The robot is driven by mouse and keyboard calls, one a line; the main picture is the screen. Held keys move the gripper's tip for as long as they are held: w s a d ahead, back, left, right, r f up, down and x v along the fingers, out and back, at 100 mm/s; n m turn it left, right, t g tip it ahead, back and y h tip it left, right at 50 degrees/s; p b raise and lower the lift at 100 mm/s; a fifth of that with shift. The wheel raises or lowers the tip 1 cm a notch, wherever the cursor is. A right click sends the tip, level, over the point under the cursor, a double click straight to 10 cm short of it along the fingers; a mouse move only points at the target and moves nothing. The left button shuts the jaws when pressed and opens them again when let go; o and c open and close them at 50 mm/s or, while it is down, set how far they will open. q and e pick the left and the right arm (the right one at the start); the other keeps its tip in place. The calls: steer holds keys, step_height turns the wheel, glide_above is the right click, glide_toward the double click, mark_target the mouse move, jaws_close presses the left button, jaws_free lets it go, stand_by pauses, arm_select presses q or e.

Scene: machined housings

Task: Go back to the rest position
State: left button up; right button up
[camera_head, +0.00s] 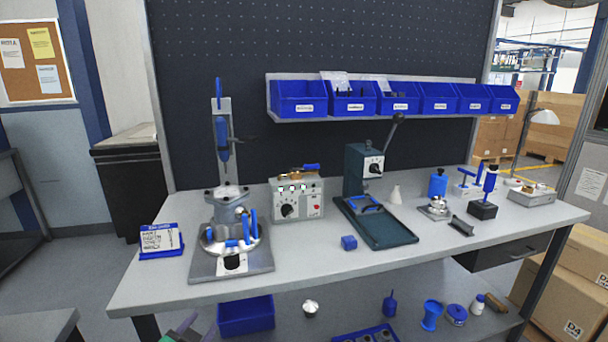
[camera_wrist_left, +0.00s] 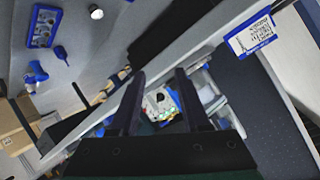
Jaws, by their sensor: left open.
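My left gripper (camera_head: 186,330) shows only in part at the bottom edge of the head view, in front of the bench and below its top. In the left wrist view its two dark fingers (camera_wrist_left: 160,75) are apart, with nothing held between them. Beyond the fingers, parts of the bench equipment show, seen at a steep tilt. The machined housing (camera_head: 229,215) stands upright on a metal fixture plate (camera_head: 205,266) at the left of the bench (camera_head: 320,262). My right gripper is in neither view.
The bench's front edge and lower shelf are close to my left gripper. A blue bin (camera_head: 246,316) stands below the bench top. The bench's front right strip is clear.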

arm_select(q)
steer(key=s+a+f+n+g, duration=0.1)
steer(key=s+f+n+g, duration=0.3)
steer(key=s+f+g, duration=0.9)
steer(key=s+f+t+p, duration=0.1)
steer(key=s+f, duration=0.3)
steer(key=f, duration=0.7)
steer(key=s+f+t+p, duration=0.1)
steer(key=s+f, duration=0.4)
steer(key=f, duration=0.7)
steer(key=s+a+f, duration=0.3)
steer(key=s+f, duration=0.9)
steer(key=s, duration=0.4)
steer(key=shift+a+f+g+h+p, duration=0.2)
steer(key=shift+g+h+p, duration=0.1)
steer(key=shift+g+p, duration=0.15)
